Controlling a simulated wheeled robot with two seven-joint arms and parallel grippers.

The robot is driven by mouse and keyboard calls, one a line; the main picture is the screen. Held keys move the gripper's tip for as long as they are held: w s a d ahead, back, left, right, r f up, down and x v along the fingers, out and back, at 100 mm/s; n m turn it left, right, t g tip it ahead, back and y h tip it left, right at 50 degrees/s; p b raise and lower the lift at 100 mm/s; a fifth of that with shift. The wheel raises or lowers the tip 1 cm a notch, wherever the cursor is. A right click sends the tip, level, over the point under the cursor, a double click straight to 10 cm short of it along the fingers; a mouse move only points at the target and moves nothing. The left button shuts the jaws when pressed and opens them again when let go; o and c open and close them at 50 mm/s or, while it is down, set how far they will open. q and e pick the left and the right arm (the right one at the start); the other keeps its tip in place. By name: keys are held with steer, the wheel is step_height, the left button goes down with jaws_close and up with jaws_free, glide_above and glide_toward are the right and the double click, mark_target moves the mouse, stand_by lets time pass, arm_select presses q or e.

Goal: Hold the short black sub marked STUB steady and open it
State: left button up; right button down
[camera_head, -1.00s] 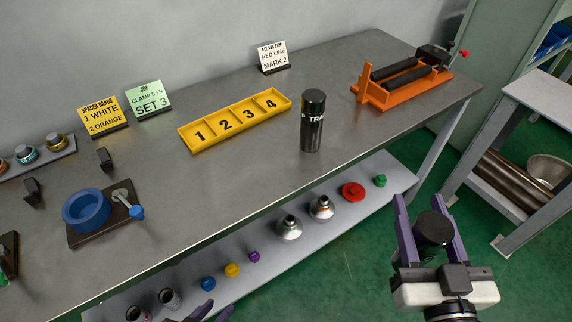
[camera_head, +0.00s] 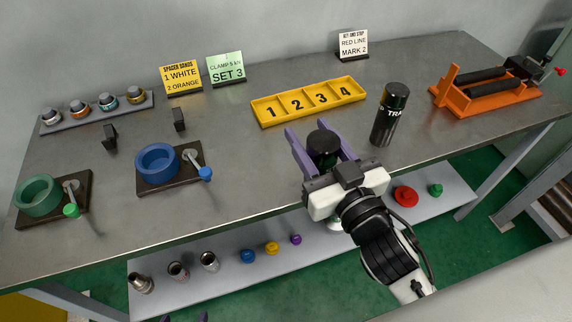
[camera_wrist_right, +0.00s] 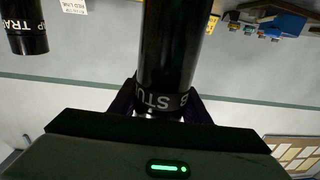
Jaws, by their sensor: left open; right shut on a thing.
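The short black sub (camera_head: 323,142) is upright between the purple fingers of my right gripper (camera_head: 321,152), above the bench's front part. A blue ring vise (camera_head: 157,164) and a green ring vise (camera_head: 38,196), each with a handle, stand on the bench at left, both seemingly empty.
Another black cylinder (camera_head: 388,118), lettered "TRA", stands upright right of my right gripper. A yellow numbered tray (camera_head: 258,115) lies behind. An orange stand (camera_head: 485,102) is at right. Several fittings lie on the lower shelf (camera_head: 325,243). The bench middle between vises and tray is clear.

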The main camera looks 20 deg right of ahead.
steer(key=w+a+r+y, duration=0.1)
steer(key=w+a+r, duration=0.15)
steer(key=w, duration=0.85)
step_height(320, 180, down, 9)
steer(key=d+b, duration=0.1)
steer(key=b, duration=0.2)
steer(key=shift+w+r+n, duration=0.2)
steer(key=shift+w+n, duration=0.1)
steer(key=shift+w, duration=0.15)
steer(key=shift+f, duration=0.1)
steer(key=shift+f, duration=0.15)
steer(key=c, duration=1)
jaws_free()
